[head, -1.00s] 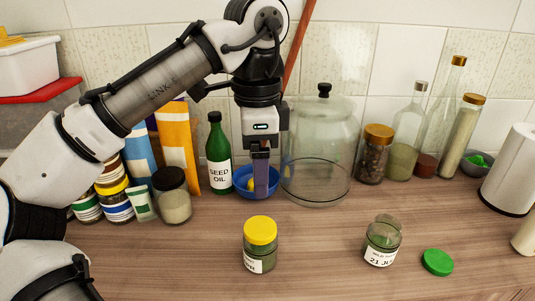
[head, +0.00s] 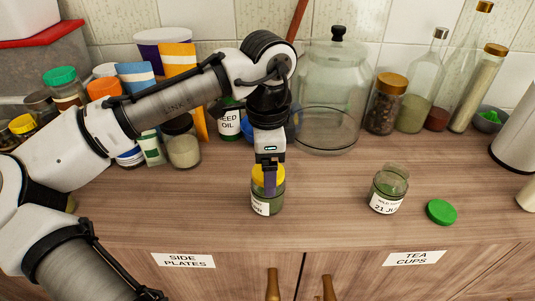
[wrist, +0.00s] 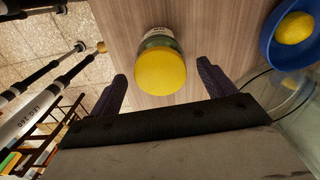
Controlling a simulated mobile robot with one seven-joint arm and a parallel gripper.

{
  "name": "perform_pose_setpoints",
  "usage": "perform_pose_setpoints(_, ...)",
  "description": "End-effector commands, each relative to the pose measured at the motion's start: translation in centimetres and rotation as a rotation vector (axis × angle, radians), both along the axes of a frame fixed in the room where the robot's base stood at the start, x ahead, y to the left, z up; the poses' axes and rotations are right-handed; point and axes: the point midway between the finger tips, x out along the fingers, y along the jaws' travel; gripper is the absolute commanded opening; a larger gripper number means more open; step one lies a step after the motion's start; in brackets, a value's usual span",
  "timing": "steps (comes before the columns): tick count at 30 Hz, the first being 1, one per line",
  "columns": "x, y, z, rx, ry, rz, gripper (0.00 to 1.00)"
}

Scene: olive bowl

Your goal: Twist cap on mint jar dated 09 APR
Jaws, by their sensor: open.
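A squat glass jar (head: 262,205) with green contents and a yellow cap (head: 258,172) stands upright on the counter. Its white label is turned partly away and I cannot read a date on it. My gripper (head: 270,190) points down at this jar, and a finger overlaps the cap in the head view. In the wrist view the yellow cap (wrist: 160,74) appears between the open, empty fingers (wrist: 162,84), with a gap on each side. A second green-filled jar (head: 388,190), its label partly reading "21 JU", stands to the right. A green cap (head: 441,212) lies beside it.
Behind stand a large lidded glass jar (head: 327,110), a seed oil bottle (head: 229,124), a blue bowl (wrist: 268,40) with a yellow fruit, and tall bottles (head: 414,112). Jars and packets crowd the left. The counter between the two green-filled jars is clear.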

Motion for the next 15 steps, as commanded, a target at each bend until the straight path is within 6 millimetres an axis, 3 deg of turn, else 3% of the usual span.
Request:
perform_pose_setpoints(6, 0.01, 0.0, 0.0, 0.0, 0.0, 0.0, 0.8)
perform_pose_setpoints(15, 0.01, -0.01, 0.03, -0.001, 0.0, 0.0, 0.4)
